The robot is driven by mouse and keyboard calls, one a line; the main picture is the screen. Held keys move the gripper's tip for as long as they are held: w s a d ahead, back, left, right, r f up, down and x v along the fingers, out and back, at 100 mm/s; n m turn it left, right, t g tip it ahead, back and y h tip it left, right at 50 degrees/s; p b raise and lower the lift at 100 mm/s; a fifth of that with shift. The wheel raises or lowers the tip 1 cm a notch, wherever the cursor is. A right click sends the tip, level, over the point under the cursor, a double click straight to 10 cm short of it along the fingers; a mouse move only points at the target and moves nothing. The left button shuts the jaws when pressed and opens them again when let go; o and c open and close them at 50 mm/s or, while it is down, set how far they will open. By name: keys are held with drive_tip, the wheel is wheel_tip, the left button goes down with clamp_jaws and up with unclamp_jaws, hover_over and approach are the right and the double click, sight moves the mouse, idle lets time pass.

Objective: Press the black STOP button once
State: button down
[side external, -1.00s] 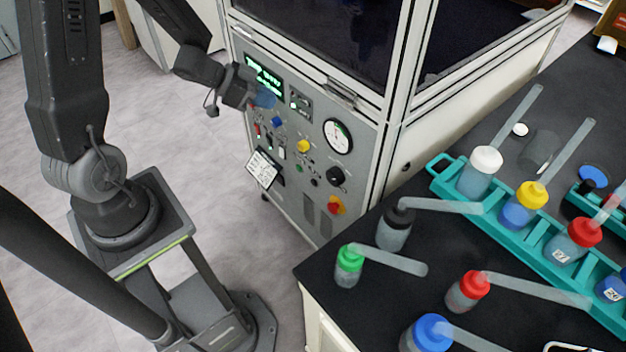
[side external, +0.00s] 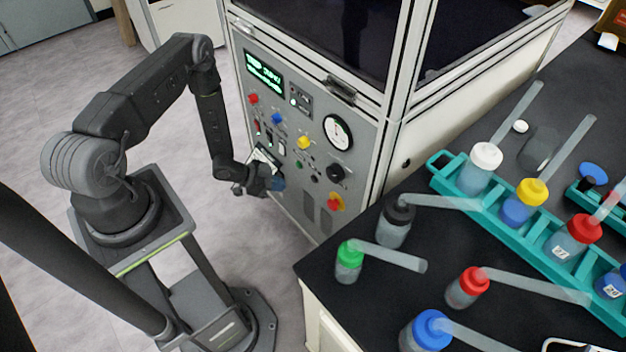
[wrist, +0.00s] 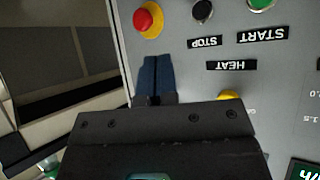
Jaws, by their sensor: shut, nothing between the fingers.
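The black STOP button (wrist: 203,10) is partly in view at the top edge of the wrist view, with its upside-down STOP label (wrist: 205,42) just below it. My gripper (wrist: 155,65) is shut and empty. Its blue fingertips show to the lower left of the STOP label in the wrist view, apart from the button in the picture. In the side view my gripper (side external: 277,184) is low in front of the control panel (side external: 357,140) and hides part of it. I cannot tell how far the fingertips are from the panel.
A red knob on a yellow base (wrist: 148,20) is left of STOP in the wrist view, and a green START button (wrist: 260,3) is right. A yellow button (wrist: 228,95) is partly hidden by my gripper. A black bench (side external: 420,270) with bottles stands to the right.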

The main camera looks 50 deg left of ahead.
sight(314, 179)
wheel_tip(314, 179, down, 8)
drive_tip(key=shift+w+r, duration=0.1)
idle(0.4)
drive_tip(key=w, duration=0.8)
drive_tip(key=shift+w, duration=0.45)
idle(1.7)
drive_tip(key=shift+w, duration=0.25)
